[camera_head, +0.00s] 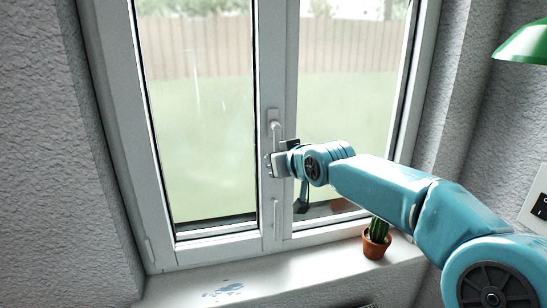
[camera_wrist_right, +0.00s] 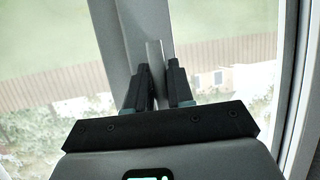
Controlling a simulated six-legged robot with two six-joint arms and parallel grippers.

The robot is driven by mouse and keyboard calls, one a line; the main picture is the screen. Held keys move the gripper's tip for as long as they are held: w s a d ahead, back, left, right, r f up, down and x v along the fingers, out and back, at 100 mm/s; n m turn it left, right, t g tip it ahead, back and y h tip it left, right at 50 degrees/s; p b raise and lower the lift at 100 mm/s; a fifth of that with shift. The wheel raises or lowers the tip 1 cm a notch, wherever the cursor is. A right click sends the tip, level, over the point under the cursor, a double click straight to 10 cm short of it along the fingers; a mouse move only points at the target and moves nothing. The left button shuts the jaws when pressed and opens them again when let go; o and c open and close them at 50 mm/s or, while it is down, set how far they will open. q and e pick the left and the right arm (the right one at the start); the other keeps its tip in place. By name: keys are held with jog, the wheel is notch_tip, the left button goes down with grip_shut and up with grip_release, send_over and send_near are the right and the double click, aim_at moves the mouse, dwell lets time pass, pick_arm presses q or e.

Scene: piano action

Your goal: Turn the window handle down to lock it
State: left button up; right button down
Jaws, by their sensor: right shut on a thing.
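The window handle (camera_head: 275,130) is light grey and sits on the white middle post of the closed-looking double window. Its upper part shows above my right gripper (camera_head: 271,165), and its lower end is hidden by the gripper. In the right wrist view, a pale grey bar (camera_wrist_right: 154,56), which looks like the handle, stands between the two dark fingers of the right gripper (camera_wrist_right: 158,80). The right gripper is shut on it. My left gripper is in neither view.
A small potted cactus (camera_head: 376,240) stands on the white windowsill (camera_head: 300,266), below my right arm. A blue patch (camera_head: 224,290) marks the sill at the front. A green lamp shade (camera_head: 525,45) hangs at upper right, above a wall switch (camera_head: 541,205).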

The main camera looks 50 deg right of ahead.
jog(key=shift+d+r, duration=0.15)
jog(key=shift+r, duration=0.1)
jog(key=c, duration=1.1)
grip_release()
jog(key=shift+f, duration=0.15)
jog(key=shift+s, duration=0.15)
jog(key=b+v, duration=0.3)
jog(key=v, duration=1.3)
jog(key=shift+b, duration=0.35)
